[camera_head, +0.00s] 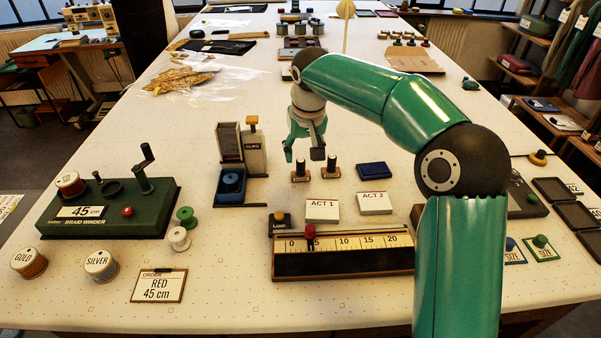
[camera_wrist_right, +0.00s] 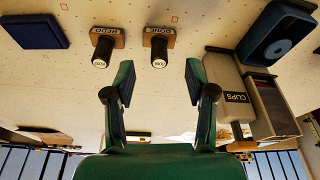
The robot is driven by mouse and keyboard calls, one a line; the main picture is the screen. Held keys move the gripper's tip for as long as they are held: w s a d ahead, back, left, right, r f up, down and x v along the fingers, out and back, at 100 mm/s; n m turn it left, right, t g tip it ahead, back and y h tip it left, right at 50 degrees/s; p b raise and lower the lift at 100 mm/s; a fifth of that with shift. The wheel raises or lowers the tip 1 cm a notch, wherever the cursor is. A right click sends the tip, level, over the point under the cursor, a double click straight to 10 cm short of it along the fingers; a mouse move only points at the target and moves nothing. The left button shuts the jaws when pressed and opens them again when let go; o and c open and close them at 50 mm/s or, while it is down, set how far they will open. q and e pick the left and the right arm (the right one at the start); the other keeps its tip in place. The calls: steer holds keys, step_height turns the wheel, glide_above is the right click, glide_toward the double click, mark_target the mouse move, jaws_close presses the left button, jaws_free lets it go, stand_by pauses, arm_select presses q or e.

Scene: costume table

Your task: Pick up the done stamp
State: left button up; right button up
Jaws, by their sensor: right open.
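The done stamp (camera_head: 300,173) stands upright on the table, with a dark handle and a small wooden block base. In the right wrist view the done stamp (camera_wrist_right: 159,44) shows its lettering and lies just beyond the gap between the fingers. A similar redo stamp (camera_head: 331,168) stands to its right; in the wrist view the redo stamp (camera_wrist_right: 104,45) is on the left. My right gripper (camera_head: 303,150) is open and empty, above and beside the done stamp; its fingers (camera_wrist_right: 158,82) are spread. My left gripper is not in view.
A blue pad (camera_head: 373,170) lies to the right. The ACT 1 card block (camera_head: 322,210), ACT 2 block (camera_head: 374,203) and ruler box (camera_head: 343,265) are in front.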

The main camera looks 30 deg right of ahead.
mark_target(301, 162)
steer(key=shift+x, duration=1.15)
steer(key=shift+w+d+p+x, duration=0.1)
steer(key=shift+w+p+x, duration=0.05)
steer(key=shift+x, duration=0.7)
steer(key=shift+w+d+p+x, duration=0.1)
steer(key=shift+w+p+x, duration=0.05)
steer(key=shift+x, duration=0.65)
steer(key=shift+w+d+p+x, duration=0.1)
steer(key=shift+p+x, duration=0.05)
steer(key=shift+x, duration=0.7)
steer(key=shift+r, duration=0.1)
jaws_close()
